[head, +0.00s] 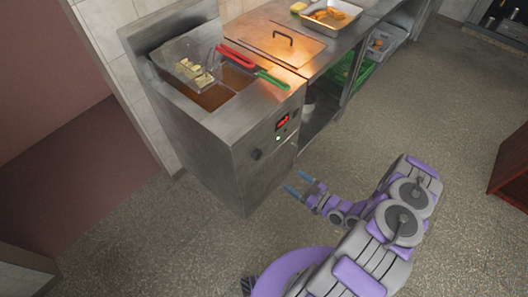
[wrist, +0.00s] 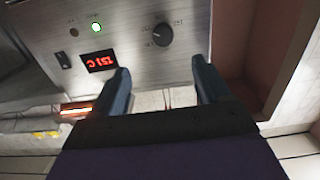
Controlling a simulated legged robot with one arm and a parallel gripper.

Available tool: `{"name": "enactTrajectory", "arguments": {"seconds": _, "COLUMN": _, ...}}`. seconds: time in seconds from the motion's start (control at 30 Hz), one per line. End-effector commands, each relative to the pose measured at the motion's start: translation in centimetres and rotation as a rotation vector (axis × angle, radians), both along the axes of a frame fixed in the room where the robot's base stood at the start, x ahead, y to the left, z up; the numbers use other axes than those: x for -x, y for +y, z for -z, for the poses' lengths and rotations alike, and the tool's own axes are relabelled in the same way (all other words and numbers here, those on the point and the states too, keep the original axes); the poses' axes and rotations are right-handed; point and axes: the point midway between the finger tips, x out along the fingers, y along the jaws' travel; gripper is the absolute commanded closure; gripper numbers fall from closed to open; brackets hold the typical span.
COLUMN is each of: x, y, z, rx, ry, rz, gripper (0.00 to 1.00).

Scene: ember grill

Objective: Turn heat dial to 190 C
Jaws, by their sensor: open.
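The heat dial (head: 256,154) is a dark round knob on the fryer's steel front panel. In the wrist view the dial (wrist: 162,35) shows with small marks around it, beyond the fingertips and between them. The red display (wrist: 100,60) appears upside down there and seems to read about 151 C; it also shows in the head view (head: 283,121). My gripper (head: 296,184) is in front of the panel, below and right of the dial in the head view. Its two blue fingers (wrist: 160,64) are apart and empty, not touching the dial.
The fryer (head: 196,117) has oil and a basket (head: 190,72) with pale food. A green lamp (wrist: 96,27) is lit and a dark switch (wrist: 63,61) is beside the display. Open floor (head: 400,130) lies right.

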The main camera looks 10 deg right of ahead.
Motion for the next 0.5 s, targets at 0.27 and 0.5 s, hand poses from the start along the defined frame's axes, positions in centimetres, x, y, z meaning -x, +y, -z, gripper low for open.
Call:
{"name": "enactTrajectory", "arguments": {"seconds": 0.27, "x": -0.2, "y": 0.7, "z": -0.2, "rx": -0.043, "ry": -0.026, "rz": 0.000, "gripper": 0.24}}
{"name": "enactTrajectory", "arguments": {"seconds": 0.5, "x": -2.9, "y": 2.7, "z": -0.1, "rx": -0.043, "ry": -0.026, "rz": -0.001, "gripper": 0.24}}
